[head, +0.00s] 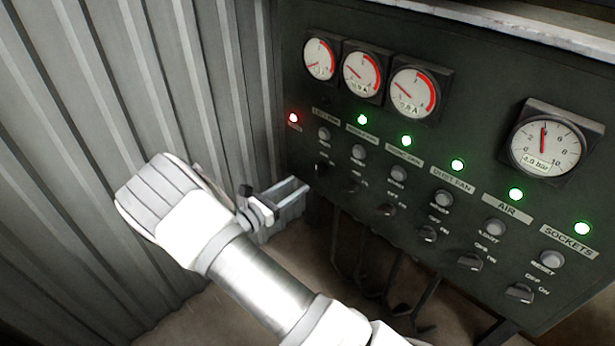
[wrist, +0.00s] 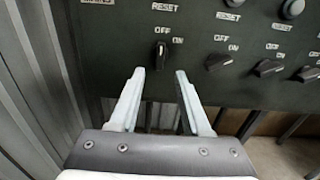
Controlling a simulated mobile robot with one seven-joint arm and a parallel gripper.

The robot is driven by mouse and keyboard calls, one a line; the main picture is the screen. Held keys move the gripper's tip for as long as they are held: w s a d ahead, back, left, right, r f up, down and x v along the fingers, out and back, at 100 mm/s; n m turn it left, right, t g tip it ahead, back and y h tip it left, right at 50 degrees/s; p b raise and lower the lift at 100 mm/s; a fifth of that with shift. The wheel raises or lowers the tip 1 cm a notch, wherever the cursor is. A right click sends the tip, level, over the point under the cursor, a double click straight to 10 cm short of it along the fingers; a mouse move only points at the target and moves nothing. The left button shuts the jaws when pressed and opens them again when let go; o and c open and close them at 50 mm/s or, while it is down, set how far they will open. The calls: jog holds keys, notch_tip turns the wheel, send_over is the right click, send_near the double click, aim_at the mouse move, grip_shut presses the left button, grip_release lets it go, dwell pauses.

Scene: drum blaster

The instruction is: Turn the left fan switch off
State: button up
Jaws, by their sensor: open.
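The left fan switch (wrist: 161,54) is the leftmost black rotary knob in the bottom row of the dark control panel. Its handle stands upright, pointing up toward the OFF label, in the wrist view. In the head view the knob (head: 320,169) is dark and partly hard to make out beside my fingertips. My gripper (wrist: 160,73) is open and empty, its two fingers just below the knob, one to each side. In the head view my gripper (head: 304,187) reaches the panel's lower left corner. Contact with the knob cannot be told.
A red lamp (head: 293,118) glows at the panel's left; several green lamps (head: 457,165) glow to the right. Neighbouring knobs (wrist: 219,62) are turned sideways. A corrugated metal wall (head: 80,150) stands close on the left. Dark legs or pipes (head: 400,275) show below the panel.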

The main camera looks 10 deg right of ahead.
jog(key=v, duration=1)
jog(key=s+d+r+m+g+y+p, duration=0.25)
jog(key=s+d+r+m+g, duration=0.25)
jog(key=d+r+m, duration=0.25)
jog(key=s+d+r+m+g+y+p, duration=0.1)
jog(key=s+d+r+m+g+y, duration=0.2)
jog(key=s+d+r+m+g, duration=0.45)
jog(key=s+r+m+t+y+p, duration=0.2)
jog(key=s+r+m+t+y, duration=0.1)
jog(key=r, duration=0.5)
jog(key=s+r+m+t+y+p, duration=0.2)
jog(key=s+r+m+t+y, duration=0.2)
jog(key=s+r, duration=0.5)
jog(key=m+y, duration=0.2)
jog(key=m, duration=0.1)
jog(key=shift+s, duration=0.25)
jog(key=shift+r+t, duration=0.1)
jog(key=shift+t, duration=0.15)
